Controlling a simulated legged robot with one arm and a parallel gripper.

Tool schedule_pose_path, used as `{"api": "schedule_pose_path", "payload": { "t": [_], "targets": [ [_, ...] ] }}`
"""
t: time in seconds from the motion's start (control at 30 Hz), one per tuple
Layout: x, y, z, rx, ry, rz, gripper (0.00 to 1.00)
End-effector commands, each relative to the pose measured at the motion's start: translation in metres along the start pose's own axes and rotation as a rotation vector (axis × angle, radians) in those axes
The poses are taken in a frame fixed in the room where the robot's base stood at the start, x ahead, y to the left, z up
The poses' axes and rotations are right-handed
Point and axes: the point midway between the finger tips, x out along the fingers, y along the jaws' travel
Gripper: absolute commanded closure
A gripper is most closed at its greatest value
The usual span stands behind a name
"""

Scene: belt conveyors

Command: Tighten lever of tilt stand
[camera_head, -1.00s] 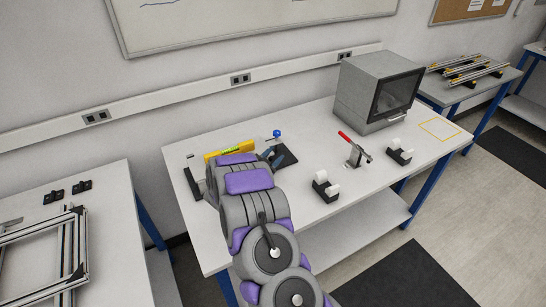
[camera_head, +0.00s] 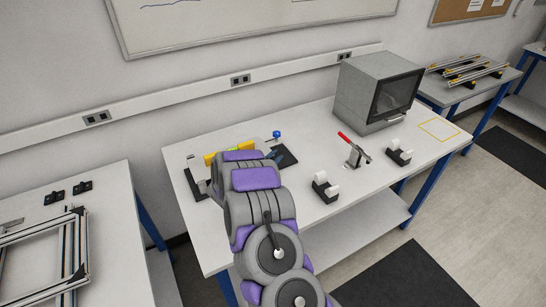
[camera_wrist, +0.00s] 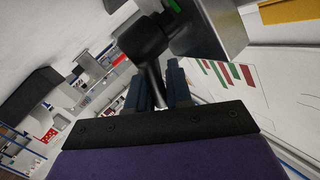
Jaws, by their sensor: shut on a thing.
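The tilt stand (camera_head: 199,187) is on the near left part of the white table, largely hidden behind my arm in the head view. A yellow level (camera_head: 211,158) shows at its back, and a rod with a blue ball (camera_head: 277,134) stands at its right. In the wrist view, my gripper (camera_wrist: 156,78) has its two dark blue fingers on either side of a thin metal lever (camera_wrist: 154,88). The lever runs up to a black hub (camera_wrist: 146,40). The gripper is shut on the lever; the fingertips' exact contact is partly hidden.
A red-handled clamp (camera_head: 353,148) and two small black-and-white holders (camera_head: 325,187) (camera_head: 399,152) stand right of my arm. A grey box with a dark screen (camera_head: 378,92) is at the back right. The wall is close behind the table.

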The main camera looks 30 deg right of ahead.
Motion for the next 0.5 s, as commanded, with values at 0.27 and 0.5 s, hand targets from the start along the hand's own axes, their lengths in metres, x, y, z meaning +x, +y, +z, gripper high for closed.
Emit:
{"api": "schedule_pose_path", "payload": {
  "t": [0.27,0.5],
  "targets": [
    [0.010,0.006,0.003,0.108,-0.180,0.081,1.00],
    [0.016,0.014,0.011,0.201,-0.345,0.154,1.00]
  ]
}}
